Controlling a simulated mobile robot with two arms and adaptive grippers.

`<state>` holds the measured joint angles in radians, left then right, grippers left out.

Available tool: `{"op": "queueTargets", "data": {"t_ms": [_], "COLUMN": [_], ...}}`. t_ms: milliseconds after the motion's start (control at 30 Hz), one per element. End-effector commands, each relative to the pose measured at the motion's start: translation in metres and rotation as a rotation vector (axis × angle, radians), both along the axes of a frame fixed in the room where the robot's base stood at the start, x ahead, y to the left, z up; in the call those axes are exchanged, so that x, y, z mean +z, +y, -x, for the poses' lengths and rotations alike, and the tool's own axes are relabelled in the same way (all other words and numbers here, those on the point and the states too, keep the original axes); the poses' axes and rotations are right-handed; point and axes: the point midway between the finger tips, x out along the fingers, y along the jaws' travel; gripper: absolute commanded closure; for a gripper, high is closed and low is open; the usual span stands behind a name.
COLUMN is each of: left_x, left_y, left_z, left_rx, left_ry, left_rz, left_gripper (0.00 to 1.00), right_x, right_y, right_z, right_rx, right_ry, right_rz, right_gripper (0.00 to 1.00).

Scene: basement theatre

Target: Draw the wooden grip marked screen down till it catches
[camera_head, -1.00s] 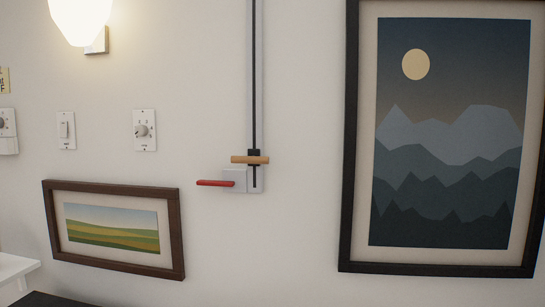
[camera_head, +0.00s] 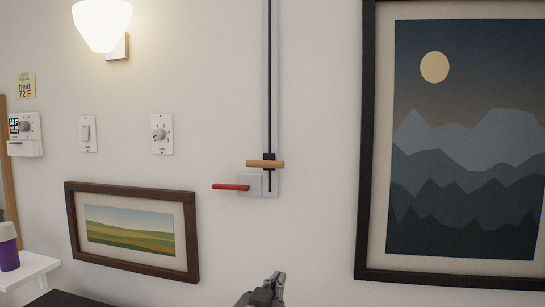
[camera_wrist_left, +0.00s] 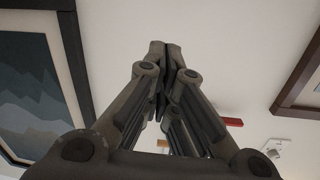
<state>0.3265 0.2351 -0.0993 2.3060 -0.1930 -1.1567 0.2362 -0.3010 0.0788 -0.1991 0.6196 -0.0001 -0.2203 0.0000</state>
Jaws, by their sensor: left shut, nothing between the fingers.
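The wooden grip (camera_head: 265,163) is a short horizontal bar on a dark slider. It sits low on a vertical wall track (camera_head: 269,90), with some dark slot showing below it. No readable "screen" mark shows. A red lever (camera_head: 230,187) sticks out left from a pale block (camera_head: 250,184) beside the track's lower end. My left gripper (camera_head: 278,278) is at the bottom edge, below the grip and apart from it. In the left wrist view its fingers (camera_wrist_left: 166,48) are together and empty; the red lever (camera_wrist_left: 232,121) shows behind them. My right gripper is not in view.
A framed landscape (camera_head: 130,268) hangs lower left and a large framed mountain picture (camera_head: 366,150) on the right. A dial (camera_head: 161,134), a switch (camera_head: 87,134) and a thermostat (camera_head: 25,146) are at left, under a lit lamp (camera_head: 102,25).

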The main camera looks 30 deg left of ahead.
Motion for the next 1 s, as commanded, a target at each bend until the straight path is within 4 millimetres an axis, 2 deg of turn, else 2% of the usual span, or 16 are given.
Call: {"op": "queueTargets", "data": {"t_ms": [33, 200, 300, 400, 500, 667, 767, 1000], "left_x": [0.037, 0.142, 0.192, 0.226, 0.246, 0.258, 0.266, 0.292], "left_y": [0.004, 0.015, 0.019, 0.022, 0.024, 0.026, 0.029, 0.040], "left_z": [-0.006, -0.007, 0.000, 0.008, 0.014, 0.010, -0.001, -0.043], "left_rx": [0.008, 0.030, 0.040, 0.045, 0.048, 0.050, 0.050, 0.050], "left_ry": [-0.085, -0.333, -0.450, -0.533, -0.581, -0.598, -0.596, -0.594], "left_rz": [-0.004, -0.010, -0.013, -0.017, -0.019, -0.019, -0.020, -0.020], "left_gripper": [1.00, 1.00, 1.00, 1.00, 1.00, 1.00, 1.00, 1.00], "right_x": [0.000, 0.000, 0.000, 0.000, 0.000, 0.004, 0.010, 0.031], "right_y": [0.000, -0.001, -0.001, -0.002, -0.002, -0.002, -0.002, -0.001], "right_z": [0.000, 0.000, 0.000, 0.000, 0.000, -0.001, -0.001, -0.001], "right_rx": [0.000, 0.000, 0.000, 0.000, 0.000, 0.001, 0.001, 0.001], "right_ry": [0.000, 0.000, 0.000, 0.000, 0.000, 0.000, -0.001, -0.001], "right_rz": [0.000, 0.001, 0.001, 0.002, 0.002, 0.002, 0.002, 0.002], "right_gripper": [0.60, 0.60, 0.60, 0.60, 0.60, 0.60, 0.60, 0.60]}}
